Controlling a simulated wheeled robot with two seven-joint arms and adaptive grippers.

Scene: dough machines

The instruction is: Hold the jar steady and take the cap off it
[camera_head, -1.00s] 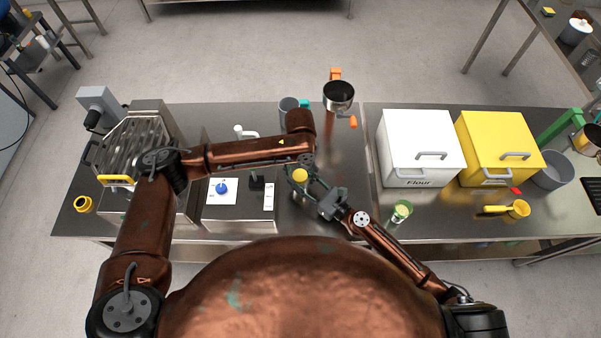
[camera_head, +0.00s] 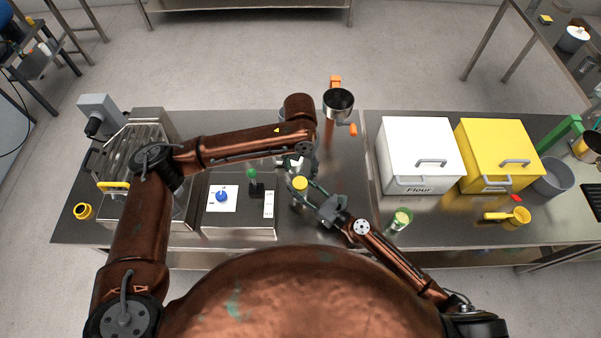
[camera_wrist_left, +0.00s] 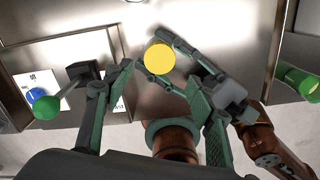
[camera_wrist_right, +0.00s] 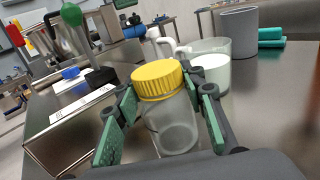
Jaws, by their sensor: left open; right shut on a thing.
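The jar is clear glass (camera_wrist_right: 172,130) with a ribbed yellow cap (camera_wrist_right: 158,80) on its top. It stands upright at the front middle of the steel table, and its cap shows from above in the head view (camera_head: 300,184). My right gripper (camera_wrist_right: 165,98) is shut on the jar, with one green-padded finger on each side below the cap. My left gripper (camera_wrist_left: 160,82) is open and empty above the table. In the left wrist view the cap (camera_wrist_left: 159,58) appears between and just beyond its fingertips. My left arm hides part of that gripper in the head view.
A control box with a blue knob (camera_head: 222,195) and a green-balled lever (camera_head: 251,174) stands left of the jar. A green-and-clear container (camera_head: 401,219) is to the right.

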